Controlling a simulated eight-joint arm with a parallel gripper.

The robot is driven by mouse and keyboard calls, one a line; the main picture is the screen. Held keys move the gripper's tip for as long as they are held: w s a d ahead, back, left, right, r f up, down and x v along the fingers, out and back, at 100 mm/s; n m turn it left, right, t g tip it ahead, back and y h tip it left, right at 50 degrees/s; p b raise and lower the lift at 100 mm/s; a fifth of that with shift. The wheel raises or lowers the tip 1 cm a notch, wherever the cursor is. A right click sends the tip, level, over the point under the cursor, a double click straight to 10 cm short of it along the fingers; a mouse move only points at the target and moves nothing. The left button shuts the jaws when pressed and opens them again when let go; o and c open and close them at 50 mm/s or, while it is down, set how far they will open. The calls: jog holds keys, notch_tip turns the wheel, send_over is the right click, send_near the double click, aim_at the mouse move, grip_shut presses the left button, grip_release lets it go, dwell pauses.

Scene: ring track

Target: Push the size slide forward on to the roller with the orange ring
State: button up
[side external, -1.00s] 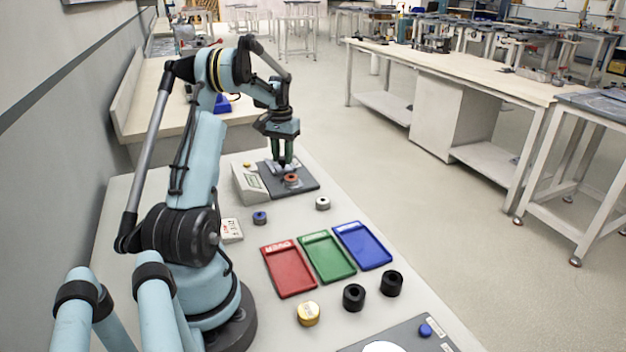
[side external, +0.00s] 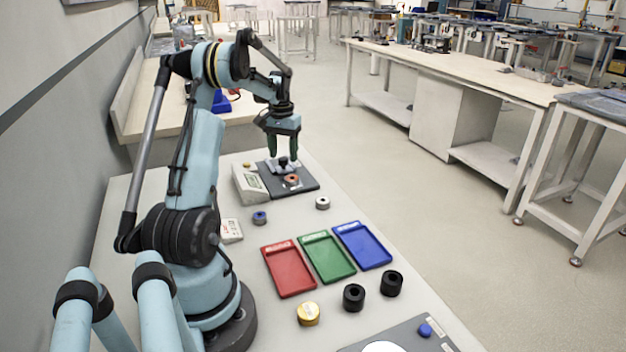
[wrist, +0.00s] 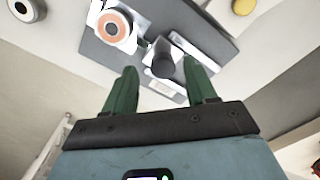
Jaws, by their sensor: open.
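The orange ring (side external: 291,179) sits on a pale mount on the dark plate (side external: 307,186); in the wrist view the ring (wrist: 112,27) is at the upper left. The size slide, a pale block with an upright black knob (side external: 283,161), is just behind the ring in the side view. In the wrist view the black knob (wrist: 163,60) is right of the ring and appears between my fingers. My gripper (side external: 283,155) is open above the slide, with green fingers pointing down and nothing held. The contact between slide and roller is too small to tell.
A grey display box (side external: 250,183) stands left of the plate. A white ring (side external: 323,203) and a blue ring (side external: 260,218) lie nearer.

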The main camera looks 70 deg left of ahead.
aim_at(284, 159)
notch_tip(284, 159, up, 11)
jog(key=shift+f, duration=0.15)
jog(key=shift+d, duration=0.1)
dwell(0.3)
jog(key=w+d+r+m+t+y, duration=0.15)
jog(key=w+d, duration=0.25)
jog(key=d, duration=0.7)
jog(key=w+d+r+m+t, duration=0.2)
jog(key=w+d+m, duration=0.1)
jog(key=d, duration=0.9)
jog(key=s+d+f+m+t, duration=0.2)
jog(key=d+f, duration=0.1)
jog(key=d, duration=0.6)
jog(key=s+d+f+m+t+h, duration=0.1)
jog(key=s+d+f+m, duration=0.1)
jog(key=d, duration=0.7)
jog(key=shift+s+d+f+t, duration=0.35)
jog(key=shift+s+f, duration=0.2)
jog(key=shift+s, duration=0.25)
jog(key=shift+o, duration=0.2)
jog(key=shift+m+h, duration=0.25)
